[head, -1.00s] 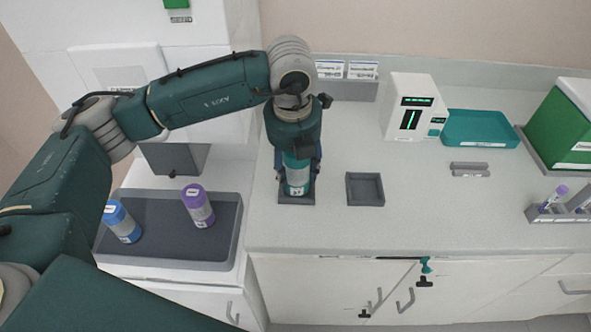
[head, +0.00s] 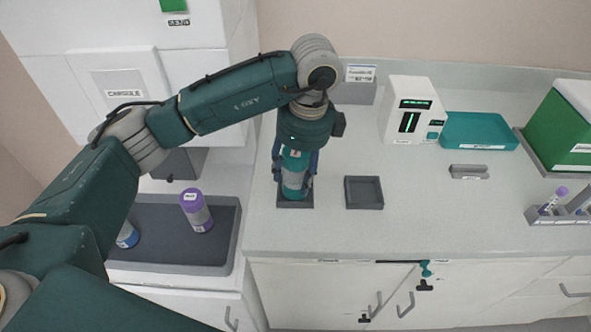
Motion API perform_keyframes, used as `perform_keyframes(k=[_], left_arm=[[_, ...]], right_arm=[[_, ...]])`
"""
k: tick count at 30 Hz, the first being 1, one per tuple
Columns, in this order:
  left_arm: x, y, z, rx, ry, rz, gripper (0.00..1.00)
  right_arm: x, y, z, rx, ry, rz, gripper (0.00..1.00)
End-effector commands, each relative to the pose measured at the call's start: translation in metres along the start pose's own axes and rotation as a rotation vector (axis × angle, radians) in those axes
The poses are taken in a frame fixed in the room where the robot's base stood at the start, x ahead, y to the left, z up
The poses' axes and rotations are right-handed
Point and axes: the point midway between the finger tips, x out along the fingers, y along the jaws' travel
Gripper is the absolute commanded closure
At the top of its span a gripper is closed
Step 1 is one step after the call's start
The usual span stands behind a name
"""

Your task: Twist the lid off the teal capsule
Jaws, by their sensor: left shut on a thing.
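The teal capsule (head: 293,182) stands upright, its base at a dark square holder (head: 294,205) on the counter. My left gripper (head: 296,172) comes down from above, its fingers on both sides of the capsule, shut on it. The palm and fingers hide the top, so I cannot tell where the lid's seam is or whether the lid has come loose. My right gripper is not in view.
An empty square dark tray (head: 364,192) sits just right of the holder. A purple capsule (head: 196,210) and a partly hidden blue capsule (head: 127,236) stand on the grey tray (head: 222,253) at left. A white device (head: 408,110) and a teal tray (head: 480,130) stand behind.

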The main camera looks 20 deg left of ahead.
Motion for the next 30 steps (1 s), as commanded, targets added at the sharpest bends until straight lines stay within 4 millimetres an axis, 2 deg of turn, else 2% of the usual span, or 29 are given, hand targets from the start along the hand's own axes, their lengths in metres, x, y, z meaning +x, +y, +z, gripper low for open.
perform_keyframes(k=[12, 13, 15, 16, 26, 30], left_arm=[[0.0002, -0.0001, 0.0004, -0.053, -0.001, 0.007, 0.89], [0.0002, -0.0001, 0.0004, -0.053, -0.001, 0.006, 0.47], [0.0002, -0.0001, 0.0004, -0.052, -0.001, 0.007, 0.33], [0.0001, -0.0001, 0.0003, -0.052, -0.001, 0.007, 0.30], [0.0006, 0.0001, 0.0000, -0.040, 0.000, 0.005, 0.30], [0.0023, -0.0001, 0.0001, 0.030, 0.000, -0.005, 0.30]], right_arm=[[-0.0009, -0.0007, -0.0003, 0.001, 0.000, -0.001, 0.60], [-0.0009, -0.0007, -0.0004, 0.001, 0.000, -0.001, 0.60], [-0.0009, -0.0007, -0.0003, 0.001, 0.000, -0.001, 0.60], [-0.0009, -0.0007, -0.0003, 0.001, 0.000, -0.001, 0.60], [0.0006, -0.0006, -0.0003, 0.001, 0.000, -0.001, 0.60], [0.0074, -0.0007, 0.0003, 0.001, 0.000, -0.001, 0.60]])
